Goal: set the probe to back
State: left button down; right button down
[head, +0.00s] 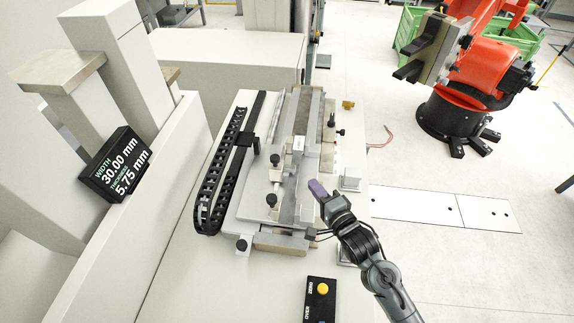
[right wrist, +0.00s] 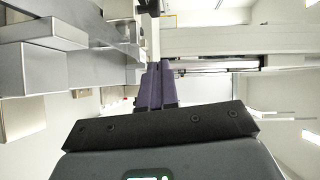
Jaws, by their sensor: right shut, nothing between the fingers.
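The measuring fixture (head: 262,205) is a grey metal bench with a long slide, black-knobbed pins and a black cable chain. Black-capped knobs stand on its left plate (head: 275,160), and a small post with a dark tip (head: 341,132) stands at its right edge. I cannot tell which part is the probe. My right gripper (head: 316,188) has purple fingers, shut and empty, just right of the fixture's middle and seemingly above it. In the right wrist view its purple fingers (right wrist: 157,86) are together with nothing between them. My left gripper is not in view.
A display (head: 117,165) at left reads width 30.00 mm and 5.75 mm. A button box (head: 321,298) with a yellow button lies at the front. An orange robot arm (head: 488,65) stands at back right near a green crate (head: 408,28).

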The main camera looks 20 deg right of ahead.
jog(key=p, duration=0.1)
send_near(282, 168)
jog(key=w+d+r, duration=0.3)
jog(key=w+r, duration=0.1)
jog(key=w, duration=0.1)
jog(key=shift+w+a+f+p, duration=0.25)
jog(key=shift+w+a, duration=0.2)
jog(key=shift+a, duration=0.15)
jog(key=shift+w+a+f+p, duration=0.1)
jog(key=shift+w+a+f, duration=0.1)
jog(key=shift+w+a, duration=0.35)
jog(key=shift+w+a+f, duration=0.1)
jog(key=shift+w+a, duration=0.15)
jog(key=shift+a, duration=0.3)
